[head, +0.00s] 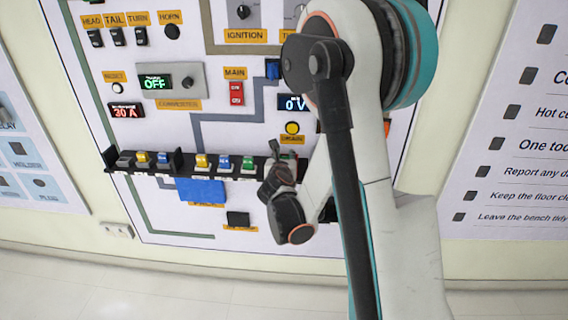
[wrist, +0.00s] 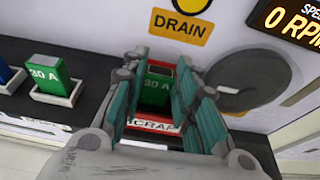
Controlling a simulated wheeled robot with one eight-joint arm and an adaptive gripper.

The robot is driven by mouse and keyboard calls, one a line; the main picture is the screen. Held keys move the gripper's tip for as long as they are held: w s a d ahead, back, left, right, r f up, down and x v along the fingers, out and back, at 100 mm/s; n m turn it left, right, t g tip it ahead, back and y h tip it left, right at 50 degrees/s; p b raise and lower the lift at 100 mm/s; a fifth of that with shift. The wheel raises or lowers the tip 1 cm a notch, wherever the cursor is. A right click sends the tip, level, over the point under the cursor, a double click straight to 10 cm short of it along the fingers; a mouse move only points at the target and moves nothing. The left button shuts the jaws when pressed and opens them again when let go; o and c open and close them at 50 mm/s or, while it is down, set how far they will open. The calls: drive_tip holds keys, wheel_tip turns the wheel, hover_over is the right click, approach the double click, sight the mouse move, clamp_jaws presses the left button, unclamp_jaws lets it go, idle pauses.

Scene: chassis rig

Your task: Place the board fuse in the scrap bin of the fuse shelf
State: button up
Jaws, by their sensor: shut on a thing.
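A green board fuse marked 30 A (wrist: 157,88) sits between the two teal fingers of my gripper (wrist: 160,70) in the wrist view. The gripper is shut on it. The scrap bin, with its red SCRAP label (wrist: 142,125), is right at the held fuse; whether the fuse touches the bin floor is hidden. In the head view my gripper (head: 276,160) is at the right end of the black fuse shelf (head: 180,174). The held fuse is hard to make out there.
Another green 30 A fuse (wrist: 55,80) stands in its holder left of the bin. More yellow and blue fuses (head: 202,162) stand along the shelf. The yellow DRAIN button (head: 292,128) is above the shelf.

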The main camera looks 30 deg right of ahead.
drive_tip(key=shift+f, duration=0.2)
drive_tip(key=o, duration=0.6)
drive_tip(key=shift+r, duration=0.2)
drive_tip(key=s+a+r+m+g+y+p, duration=0.1)
drive_tip(key=s+a+r+m+y, duration=0.1)
drive_tip(key=s+a+m, duration=0.4)
drive_tip(key=s+a+r+m+g+y+p, duration=0.1)
drive_tip(key=s+a+r+m, duration=0.4)
drive_tip(key=s+m, duration=0.8)
drive_tip(key=s+a+r+m+g+y, duration=0.3)
drive_tip(key=s+a+r+m+y, duration=0.1)
drive_tip(key=s+a+m, duration=0.4)
drive_tip(key=s+m+y, duration=0.1)
drive_tip(key=s+m, duration=0.1)
drive_tip(key=s, duration=0.2)
drive_tip(key=shift+a+p, duration=0.2)
drive_tip(key=shift+p, duration=0.2)
